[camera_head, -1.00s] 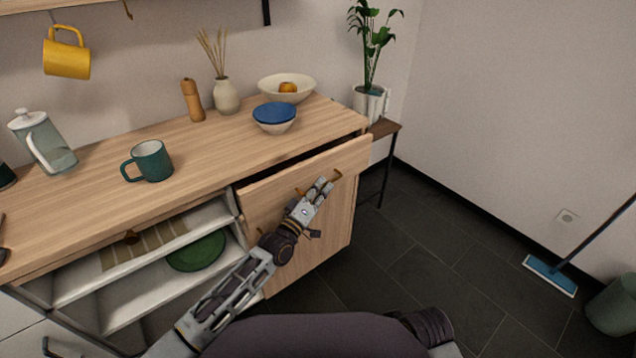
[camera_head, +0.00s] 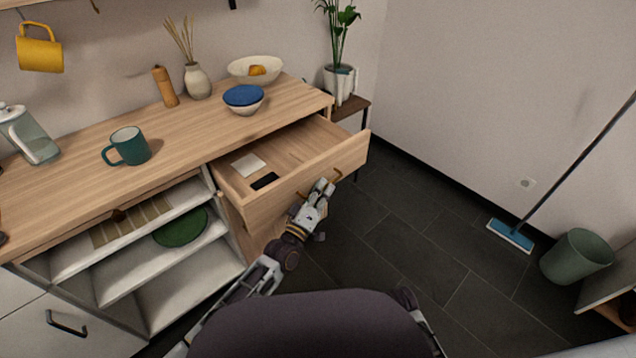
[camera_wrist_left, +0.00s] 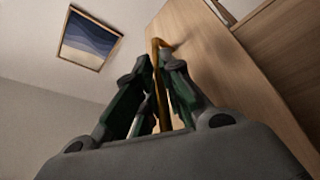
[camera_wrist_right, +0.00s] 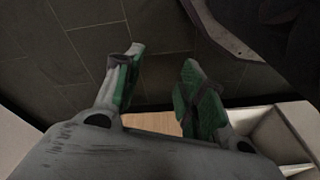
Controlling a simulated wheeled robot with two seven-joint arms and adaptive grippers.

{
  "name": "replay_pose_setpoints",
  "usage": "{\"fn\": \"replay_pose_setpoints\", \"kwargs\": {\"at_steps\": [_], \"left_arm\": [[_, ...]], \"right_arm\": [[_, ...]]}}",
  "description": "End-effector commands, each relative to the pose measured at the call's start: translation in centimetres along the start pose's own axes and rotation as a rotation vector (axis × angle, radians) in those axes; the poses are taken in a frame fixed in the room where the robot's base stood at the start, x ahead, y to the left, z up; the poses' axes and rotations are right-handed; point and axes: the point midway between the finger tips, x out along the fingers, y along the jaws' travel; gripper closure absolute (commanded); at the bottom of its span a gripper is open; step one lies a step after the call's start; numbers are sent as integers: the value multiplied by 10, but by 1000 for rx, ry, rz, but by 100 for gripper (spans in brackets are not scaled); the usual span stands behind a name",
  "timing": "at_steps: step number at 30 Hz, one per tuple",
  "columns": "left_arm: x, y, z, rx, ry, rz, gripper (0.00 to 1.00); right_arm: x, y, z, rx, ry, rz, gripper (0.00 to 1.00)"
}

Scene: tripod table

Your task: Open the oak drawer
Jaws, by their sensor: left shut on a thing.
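The oak drawer (camera_head: 318,167) stands pulled out from the upper right of the wooden cabinet, its inside showing. It holds a pale flat square and a small black flat object. A brass handle (camera_head: 338,175) is on its front. My left gripper (camera_head: 322,187) is at the drawer front, shut on the handle; the left wrist view shows the brass handle (camera_wrist_left: 157,50) between the fingers (camera_wrist_left: 160,70). My right gripper (camera_wrist_right: 160,75) shows in the right wrist view, open and empty above the dark floor. It is not visible in the head view.
On the countertop (camera_head: 180,125) stand a green mug (camera_head: 130,147), a blue-topped bowl (camera_head: 243,98), a cream bowl (camera_head: 240,68) and a vase (camera_head: 197,82). Open shelves with a green plate (camera_head: 181,228) are left of the drawer. A mop (camera_head: 510,235) and bin (camera_head: 575,257) stand right; floor between is clear.

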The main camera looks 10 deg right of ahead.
Motion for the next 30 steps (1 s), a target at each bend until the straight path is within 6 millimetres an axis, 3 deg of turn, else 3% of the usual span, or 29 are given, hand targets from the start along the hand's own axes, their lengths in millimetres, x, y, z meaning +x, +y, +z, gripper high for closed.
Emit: {"fn": "replay_pose_setpoints", "kwargs": {"at_steps": [11, 21, 22, 23, 30], "left_arm": [[-7, 11, 16, -1, 0, -2, 100], [-8, 11, 17, 0, 0, -2, 100], [-8, 11, 17, 0, 0, -2, 87], [-8, 11, 17, 0, 0, -2, 83], [-7, 12, 17, -1, 1, -1, 81]], "right_arm": [[15, 3, 12, 1, -37, 6, 60], [13, 3, 3, 3, -23, 7, 60], [13, 3, 3, 3, -22, 7, 60], [13, 4, 2, 3, -20, 7, 60], [12, 3, 3, 3, -20, 6, 60]]}}
